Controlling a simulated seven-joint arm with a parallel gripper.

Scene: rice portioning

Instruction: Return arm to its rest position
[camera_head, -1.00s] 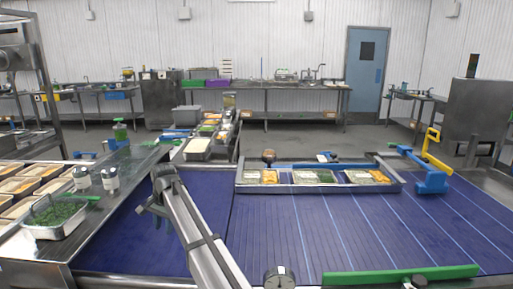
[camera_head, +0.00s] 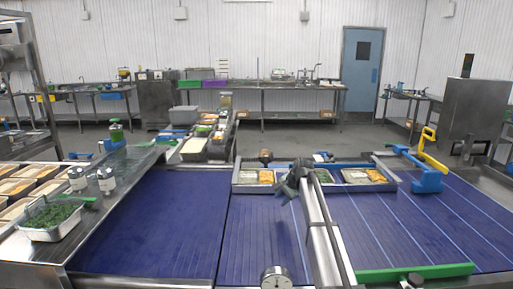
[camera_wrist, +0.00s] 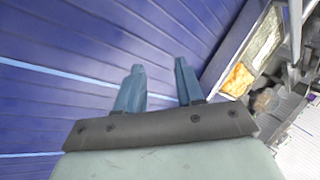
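My gripper (camera_wrist: 156,82) shows in the wrist view with its two fingers apart and nothing between them, over the blue conveyor belt. In the head view my gripper (camera_head: 290,182) is at the near edge of the long metal tray with filled containers and hides part of it. My arm reaches up to it from the bottom of the picture.
The metal tray (camera_head: 236,188) holds several containers of food on the blue belt (camera_head: 165,215). A container of green herbs (camera_head: 50,220) stands at left. The left belt is clear.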

